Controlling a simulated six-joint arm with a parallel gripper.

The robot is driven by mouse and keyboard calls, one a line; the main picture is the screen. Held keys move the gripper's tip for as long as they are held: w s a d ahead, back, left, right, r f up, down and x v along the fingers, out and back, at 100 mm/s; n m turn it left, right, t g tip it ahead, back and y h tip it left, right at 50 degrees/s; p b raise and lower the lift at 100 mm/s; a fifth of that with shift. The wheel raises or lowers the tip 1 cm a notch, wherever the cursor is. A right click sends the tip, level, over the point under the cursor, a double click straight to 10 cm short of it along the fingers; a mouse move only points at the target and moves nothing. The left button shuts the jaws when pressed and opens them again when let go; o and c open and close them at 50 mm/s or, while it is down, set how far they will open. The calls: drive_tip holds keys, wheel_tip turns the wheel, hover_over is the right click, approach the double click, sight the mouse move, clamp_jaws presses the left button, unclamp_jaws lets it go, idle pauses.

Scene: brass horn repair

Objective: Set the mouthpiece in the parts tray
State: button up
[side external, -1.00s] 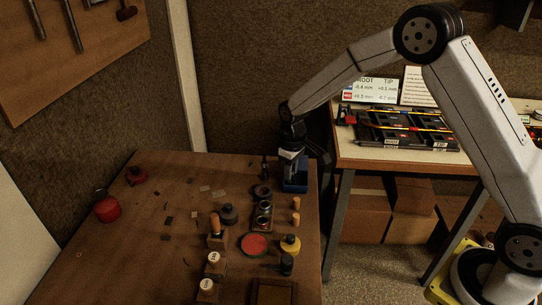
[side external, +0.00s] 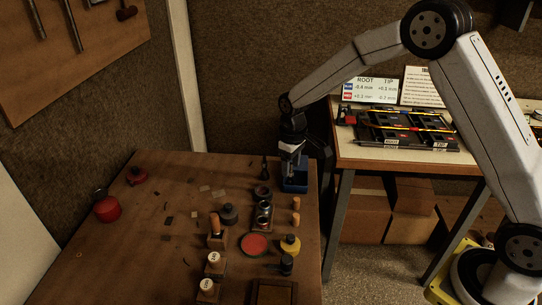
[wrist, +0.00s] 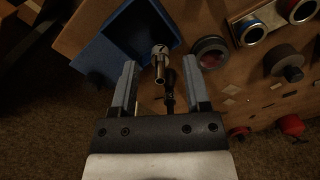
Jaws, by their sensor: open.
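The parts tray is a blue open box (side external: 295,187) at the table's far right corner. In the wrist view the tray (wrist: 108,45) fills the upper left. A silver tubular piece, which looks like the mouthpiece (wrist: 159,62), shows at the tray's right side, its open end toward the camera. I cannot tell whether it rests on the tray floor or leans on the wall. My gripper (side external: 290,166) is above the tray, pointing down. In the wrist view my gripper (wrist: 160,90) is open, with the silver piece beyond and between its fingertips, apart from both.
A dark slim tool (wrist: 169,90) stands beside the tray. A round dark cup (wrist: 210,52) and a holder with ringed parts (wrist: 252,27) are close by. Red pots (side external: 107,208) stand at the left. A side bench (side external: 400,155) is to the right.

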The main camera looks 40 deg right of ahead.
wheel_tip(320, 180, up, 10)
idle(0.5)
idle(0.5)
drive_tip(key=s+f+m+t, duration=0.1)
drive_tip(key=s+f, duration=0.2)
drive_tip(key=s, duration=0.7)
drive_tip(key=s+f+m+t, duration=0.1)
drive_tip(key=s+f+m, duration=0.1)
drive_tip(key=s, duration=0.9)
drive_tip(key=shift+d+f+t, duration=0.3)
drive_tip(key=shift+f, duration=0.1)
